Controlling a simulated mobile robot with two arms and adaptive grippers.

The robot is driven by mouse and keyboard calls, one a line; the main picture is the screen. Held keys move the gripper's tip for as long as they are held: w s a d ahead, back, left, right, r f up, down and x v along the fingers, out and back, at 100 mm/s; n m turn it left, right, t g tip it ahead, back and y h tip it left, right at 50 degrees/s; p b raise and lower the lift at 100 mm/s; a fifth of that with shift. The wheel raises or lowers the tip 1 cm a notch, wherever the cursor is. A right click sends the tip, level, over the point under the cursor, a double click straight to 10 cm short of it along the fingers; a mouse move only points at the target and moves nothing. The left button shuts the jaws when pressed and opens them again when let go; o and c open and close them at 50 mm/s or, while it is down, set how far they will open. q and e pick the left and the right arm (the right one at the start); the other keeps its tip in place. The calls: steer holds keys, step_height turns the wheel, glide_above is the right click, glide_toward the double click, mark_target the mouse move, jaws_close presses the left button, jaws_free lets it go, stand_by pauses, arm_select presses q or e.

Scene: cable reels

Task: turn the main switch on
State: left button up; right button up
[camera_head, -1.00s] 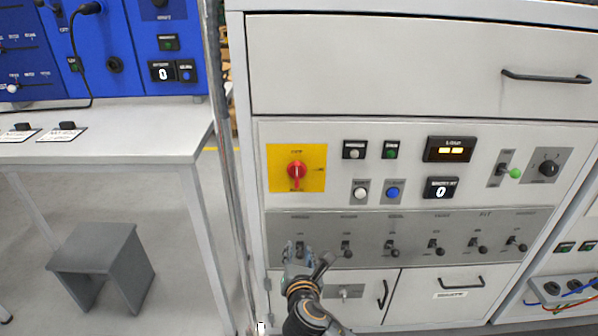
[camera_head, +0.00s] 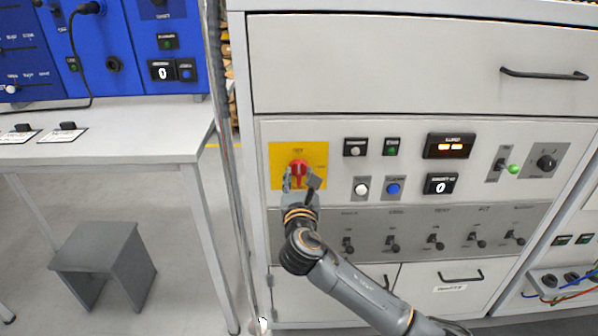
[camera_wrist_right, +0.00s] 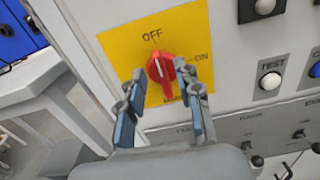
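The main switch is a red rotary knob (camera_head: 298,170) on a yellow plate (camera_head: 281,152) at the left of the grey control panel. In the right wrist view the red knob (camera_wrist_right: 161,68) shows between and just beyond my fingertips, with OFF printed above it and ON to its right. My right gripper (camera_head: 302,180) is in front of the lower part of the yellow plate. In the wrist view its two fingers (camera_wrist_right: 161,97) are spread apart, one each side of the knob's lower end, and not visibly closed on it. My left gripper is not in view.
Right of the knob are a white TEST button (camera_wrist_right: 270,81), a blue button (camera_head: 393,188) and a display (camera_head: 449,146). A row of toggle switches (camera_head: 391,243) lies below. A metal post (camera_head: 232,180) and white table (camera_head: 110,140) stand to the left.

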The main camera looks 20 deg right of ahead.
steer(key=shift+x, duration=1)
jaws_close()
